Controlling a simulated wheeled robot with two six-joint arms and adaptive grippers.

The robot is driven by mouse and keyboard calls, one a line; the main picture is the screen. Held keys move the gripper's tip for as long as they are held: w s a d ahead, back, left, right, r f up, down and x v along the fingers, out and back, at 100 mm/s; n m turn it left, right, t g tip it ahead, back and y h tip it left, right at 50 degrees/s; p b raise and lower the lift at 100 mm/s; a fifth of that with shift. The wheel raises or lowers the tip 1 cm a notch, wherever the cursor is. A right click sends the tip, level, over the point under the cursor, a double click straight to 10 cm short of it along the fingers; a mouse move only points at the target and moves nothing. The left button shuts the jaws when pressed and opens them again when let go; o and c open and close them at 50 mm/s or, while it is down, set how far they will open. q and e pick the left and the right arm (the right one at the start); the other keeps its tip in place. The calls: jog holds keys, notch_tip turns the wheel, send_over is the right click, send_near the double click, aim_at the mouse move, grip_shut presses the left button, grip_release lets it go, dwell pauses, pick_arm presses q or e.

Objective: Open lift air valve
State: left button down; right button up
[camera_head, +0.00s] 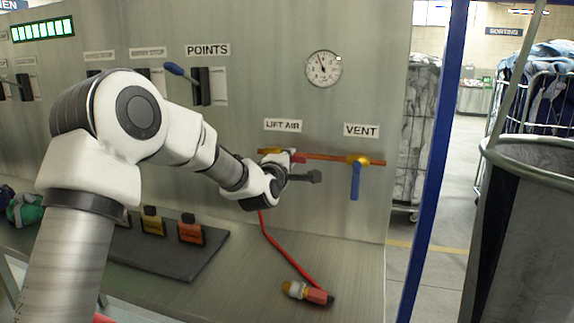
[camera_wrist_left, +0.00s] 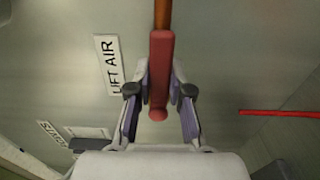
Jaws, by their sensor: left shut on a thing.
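The lift air valve's red handle (camera_wrist_left: 160,72) shows in the left wrist view between my left gripper's fingers (camera_wrist_left: 160,92). The handle appears in line with the copper pipe (camera_wrist_left: 163,14). In the head view, my left gripper (camera_head: 302,167) is at the wall panel just below the LIFT AIR label (camera_head: 283,125) and shut on the handle, largely hiding the valve. The LIFT AIR label also shows in the wrist view (camera_wrist_left: 112,63). My right gripper is not in view.
The VENT valve's blue handle (camera_head: 355,181) hangs down close to the right. A round gauge (camera_head: 323,68) is above. A red hose (camera_head: 276,245) runs down to a coupling (camera_head: 308,292) on the counter. A blue post (camera_head: 433,160) stands at right.

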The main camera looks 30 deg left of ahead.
pick_arm(q)
jog(key=shift+r, duration=0.3)
jog(key=c, duration=1)
grip_release()
jog(key=shift+w, duration=0.1)
jog(key=shift+c, duration=0.2)
jog(key=shift+w+d+f, duration=0.2)
jog(key=shift+w+d, duration=0.05)
jog(key=shift+s+a, duration=0.1)
jog(key=shift+s, duration=0.15)
jog(key=v, duration=1.1)
jog(key=shift+s+d, duration=0.25)
jog(key=shift+d, duration=0.05)
